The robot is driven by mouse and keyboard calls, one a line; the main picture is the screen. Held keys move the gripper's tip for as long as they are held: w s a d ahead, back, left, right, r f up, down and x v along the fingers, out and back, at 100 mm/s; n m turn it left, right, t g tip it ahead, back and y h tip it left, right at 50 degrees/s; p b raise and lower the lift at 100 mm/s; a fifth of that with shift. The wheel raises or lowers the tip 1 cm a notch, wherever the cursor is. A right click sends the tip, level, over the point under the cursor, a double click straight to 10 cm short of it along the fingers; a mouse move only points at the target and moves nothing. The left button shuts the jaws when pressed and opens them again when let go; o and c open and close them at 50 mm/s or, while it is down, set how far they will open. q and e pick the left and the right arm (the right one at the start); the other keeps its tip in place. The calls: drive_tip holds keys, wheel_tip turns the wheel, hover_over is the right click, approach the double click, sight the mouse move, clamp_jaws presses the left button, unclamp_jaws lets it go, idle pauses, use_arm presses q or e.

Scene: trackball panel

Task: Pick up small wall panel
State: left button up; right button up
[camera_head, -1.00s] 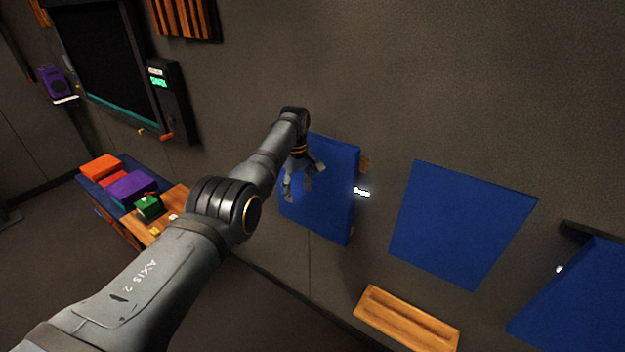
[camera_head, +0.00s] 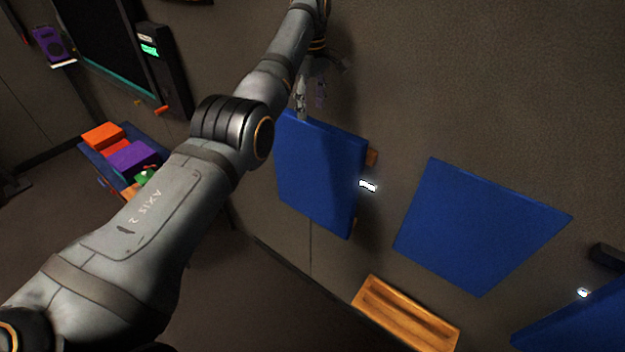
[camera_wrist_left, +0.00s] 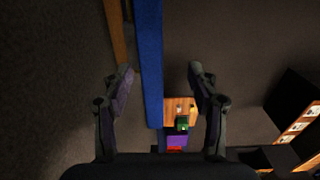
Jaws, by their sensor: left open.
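The small wall panel (camera_head: 318,175) is a blue board standing out from the grey wall, with a wooden piece behind its right edge. My left gripper (camera_head: 312,105) is open just above the panel's top edge. In the left wrist view the panel (camera_wrist_left: 149,60) shows edge-on as a blue strip between the spread fingers of my left gripper (camera_wrist_left: 160,85), with visible gaps on both sides. The fingers do not appear to touch it. My right gripper is in neither view.
Another blue panel (camera_head: 478,228) is on the wall to the right, and part of a third (camera_head: 580,318) shows at lower right. A wooden ledge (camera_head: 405,315) is below. A low table with coloured boxes (camera_head: 128,160) stands at left. A dark screen (camera_head: 110,45) hangs upper left.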

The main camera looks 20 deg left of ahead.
sight(313, 121)
use_arm(q)
drive_tip(key=shift+w+f, duration=0.9)
drive_tip(key=shift+f, duration=0.05)
drive_tip(key=shift+w+f, duration=0.25)
drive_tip(key=shift+w, duration=0.05)
drive_tip(key=shift+s+f+p, duration=0.3)
drive_tip(key=shift+f+p, duration=0.45)
drive_tip(key=shift+p, duration=0.35)
drive_tip(key=f+p, duration=0.1)
drive_tip(key=f, duration=0.2)
drive_tip(key=shift+s, duration=0.2)
drive_tip(key=shift+w+f, duration=0.1)
drive_tip(key=shift+f, duration=0.15)
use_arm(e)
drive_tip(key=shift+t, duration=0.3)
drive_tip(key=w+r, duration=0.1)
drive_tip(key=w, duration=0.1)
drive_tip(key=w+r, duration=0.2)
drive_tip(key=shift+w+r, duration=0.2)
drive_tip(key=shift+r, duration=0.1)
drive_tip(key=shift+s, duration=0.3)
use_arm(q)
clamp_jaws()
